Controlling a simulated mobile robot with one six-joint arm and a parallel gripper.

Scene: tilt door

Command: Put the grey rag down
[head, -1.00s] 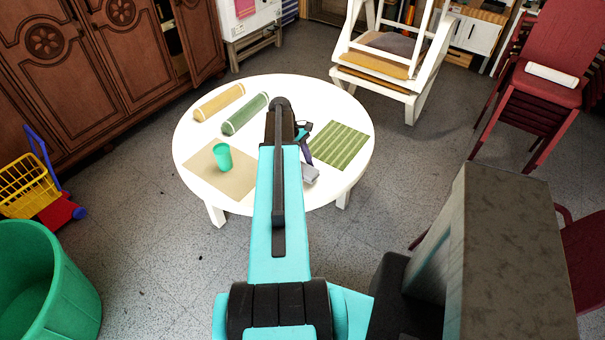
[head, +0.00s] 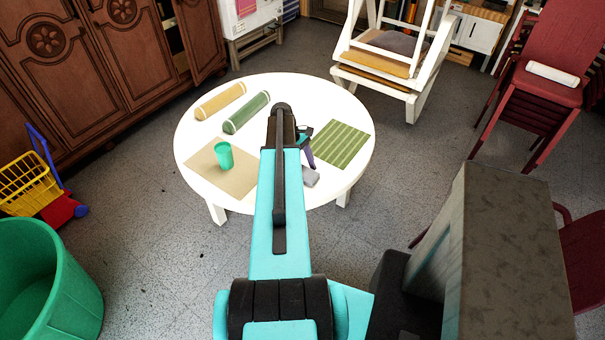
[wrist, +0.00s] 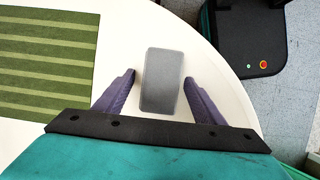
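The grey rag (wrist: 162,80) lies flat on the white round table (wrist: 130,50) in the wrist view, near the table's edge. It also shows in the head view (head: 311,177), just right of my arm. My gripper (wrist: 160,84) is open, its two purple fingers on either side of the rag with a gap to each. In the head view my gripper (head: 309,160) is partly hidden behind my arm.
A green striped mat (head: 343,144) lies right of the gripper. A beige mat (head: 236,184) with a green cup (head: 224,156) is at the left. Yellow (head: 220,101) and green (head: 246,112) rolls lie at the back. White chairs (head: 395,55) stand behind the table.

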